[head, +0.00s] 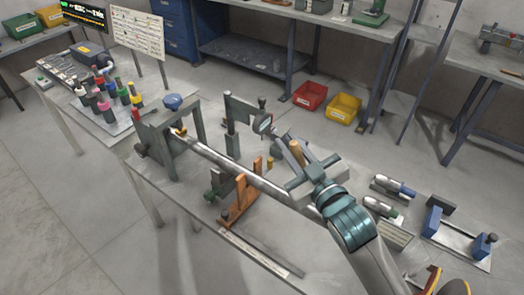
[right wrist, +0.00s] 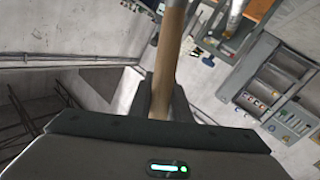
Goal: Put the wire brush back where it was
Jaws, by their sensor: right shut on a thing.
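My right gripper (head: 300,165) is above the right half of the workbench, shut on a wooden handle that I take to be the wire brush (head: 296,150). I cannot make out the bristles in either view. A long metal shaft (head: 222,160) lies across the bench through a grey frame (head: 165,140), and passes behind my right gripper. My left gripper is not in view.
An orange bracket (head: 240,200) stands at the shaft. A gauge stand (head: 232,135) is behind it. Two silver tools (head: 382,207) and a blue-ended fixture (head: 458,235) lie to the right. Coloured bottles (head: 108,98) stand on the left table. Red (head: 310,96) and yellow (head: 344,107) bins sit on the floor.

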